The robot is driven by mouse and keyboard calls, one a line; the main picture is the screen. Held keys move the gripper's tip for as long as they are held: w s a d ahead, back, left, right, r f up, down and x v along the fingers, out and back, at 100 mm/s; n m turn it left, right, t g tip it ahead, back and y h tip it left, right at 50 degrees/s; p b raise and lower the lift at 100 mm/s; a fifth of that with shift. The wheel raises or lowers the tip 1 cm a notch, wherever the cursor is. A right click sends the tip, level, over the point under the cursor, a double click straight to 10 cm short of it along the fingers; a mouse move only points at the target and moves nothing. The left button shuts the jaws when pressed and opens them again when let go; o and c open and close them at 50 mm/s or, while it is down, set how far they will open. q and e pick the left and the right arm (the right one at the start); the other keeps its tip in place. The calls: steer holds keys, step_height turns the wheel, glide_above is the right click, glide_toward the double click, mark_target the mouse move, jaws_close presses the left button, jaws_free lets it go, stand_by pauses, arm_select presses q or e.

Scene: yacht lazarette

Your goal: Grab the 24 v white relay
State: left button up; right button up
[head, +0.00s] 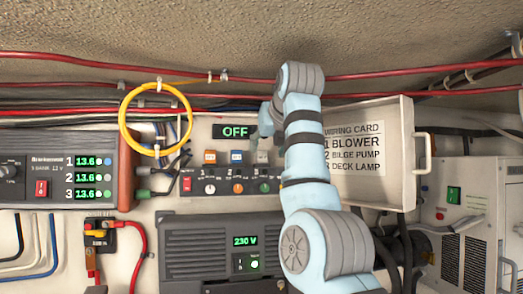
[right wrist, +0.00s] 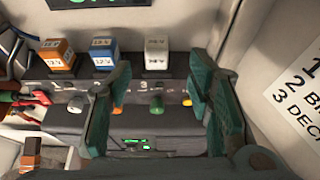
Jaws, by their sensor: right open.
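The white relay (right wrist: 156,53), with dark lettering on its front, stands in the socket row of the dark relay panel (right wrist: 70,93), at the row's right end in the right wrist view. In the head view it (head: 263,157) shows small, partly beside my arm. My right gripper (right wrist: 160,70) is open and empty, its two teal fingers on either side of the white relay in the picture. I cannot tell how far in front of the relay the fingertips are. In the head view the right gripper (head: 265,122) is small and partly hidden by my arm. My left gripper is out of view.
An open cover with a wiring card (head: 355,148) is close on the right. Coloured wires (right wrist: 20,103) run at the left. A yellow cable loop (head: 123,118) hangs further left.

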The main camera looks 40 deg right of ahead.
mark_target(261, 159)
steer(key=w, duration=0.1)
steer(key=w+d+p, duration=0.1)
steer(key=w, duration=0.1)
steer(key=w+p, duration=0.1)
steer(key=shift+w+d+f, duration=0.2)
steer(key=shift+d, duration=0.2)
steer(key=shift+f, duration=0.1)
steer(key=shift+s, duration=0.1)
steer(key=shift+s, duration=0.2)
steer(key=c, duration=0.6)
steer(key=shift+w, duration=0.1)
steer(key=c, duration=0.5)
steer(key=shift+r, duration=0.2)
